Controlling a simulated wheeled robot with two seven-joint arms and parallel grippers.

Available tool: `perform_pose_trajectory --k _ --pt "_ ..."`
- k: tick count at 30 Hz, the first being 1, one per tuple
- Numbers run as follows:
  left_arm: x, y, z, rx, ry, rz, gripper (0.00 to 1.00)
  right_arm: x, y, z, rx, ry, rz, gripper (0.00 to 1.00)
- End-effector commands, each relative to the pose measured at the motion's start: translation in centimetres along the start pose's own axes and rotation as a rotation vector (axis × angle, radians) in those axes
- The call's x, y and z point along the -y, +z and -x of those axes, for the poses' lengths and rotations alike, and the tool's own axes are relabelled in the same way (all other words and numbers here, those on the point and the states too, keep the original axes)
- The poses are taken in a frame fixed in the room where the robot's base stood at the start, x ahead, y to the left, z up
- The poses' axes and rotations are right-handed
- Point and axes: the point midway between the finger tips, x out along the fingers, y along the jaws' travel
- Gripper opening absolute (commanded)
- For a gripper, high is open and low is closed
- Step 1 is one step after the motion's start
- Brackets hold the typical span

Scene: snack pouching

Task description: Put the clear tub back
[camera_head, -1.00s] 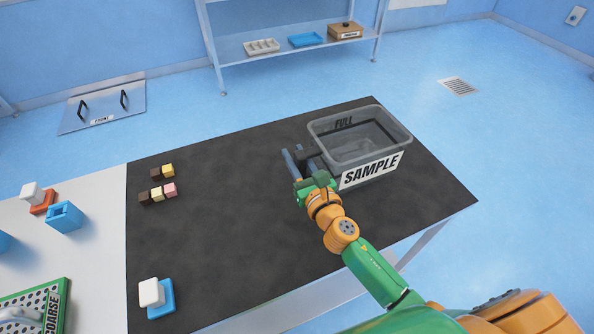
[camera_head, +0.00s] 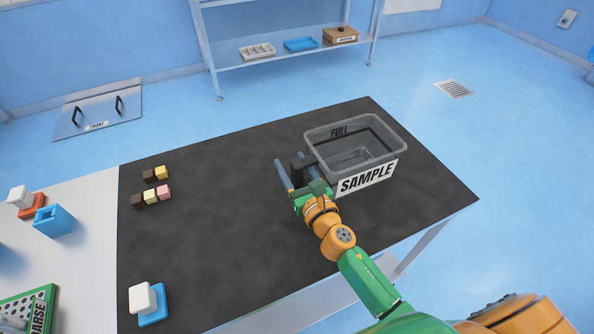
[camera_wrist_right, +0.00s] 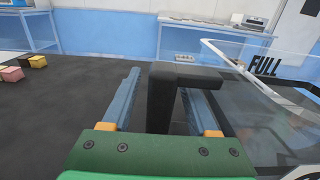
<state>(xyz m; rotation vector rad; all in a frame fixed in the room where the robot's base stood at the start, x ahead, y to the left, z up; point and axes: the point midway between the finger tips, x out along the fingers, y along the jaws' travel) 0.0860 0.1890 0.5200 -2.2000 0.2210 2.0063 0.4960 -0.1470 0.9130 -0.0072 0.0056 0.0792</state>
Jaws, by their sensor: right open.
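The clear tub (camera_head: 388,158), labelled SAMPLE in front and FULL inside its back wall, stands upright on the black tabletop (camera_head: 225,235). Its inside looks empty. My right gripper (camera_head: 290,158) is open, low at the tub's left side. Its two blue fingers lie on either side of a black handle (camera_head: 297,172), which juts from the tub's left side. In the right wrist view the bent black handle (camera_wrist_right: 182,78) stands between the fingers, apart from the left one. Whether the right finger touches it is unclear. The tub wall (camera_wrist_right: 285,60) is at the right there. My left gripper is out of view.
Several small brown, yellow and pink blocks (camera_head: 151,196) lie left on the black top. A white-and-blue piece (camera_head: 147,303) stands near the front left. A shelf (camera_head: 290,60) with trays and a brown box stands behind. The middle is clear.

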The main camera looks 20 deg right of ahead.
Motion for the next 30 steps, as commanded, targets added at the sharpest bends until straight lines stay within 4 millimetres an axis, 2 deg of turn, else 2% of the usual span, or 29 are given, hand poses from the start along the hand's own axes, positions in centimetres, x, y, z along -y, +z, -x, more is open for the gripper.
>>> perform_pose_trajectory --k 5,12,16,21,30 --pt "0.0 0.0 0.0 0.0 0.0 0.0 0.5 0.0 0.0 2.9 -0.002 0.001 -0.001 0.6" --pt "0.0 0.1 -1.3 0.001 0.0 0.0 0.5 0.0 -0.3 8.4 -0.002 0.001 -0.001 0.6" --pt "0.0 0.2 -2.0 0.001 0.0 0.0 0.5 0.0 -0.4 10.6 -0.002 0.0 -0.001 0.6" --pt "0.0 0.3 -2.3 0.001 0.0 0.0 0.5 0.0 0.0 11.9 0.0 0.0 -0.001 0.6" --pt "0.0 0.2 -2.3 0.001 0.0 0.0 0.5 0.0 0.1 12.0 0.0 0.0 0.0 0.6"
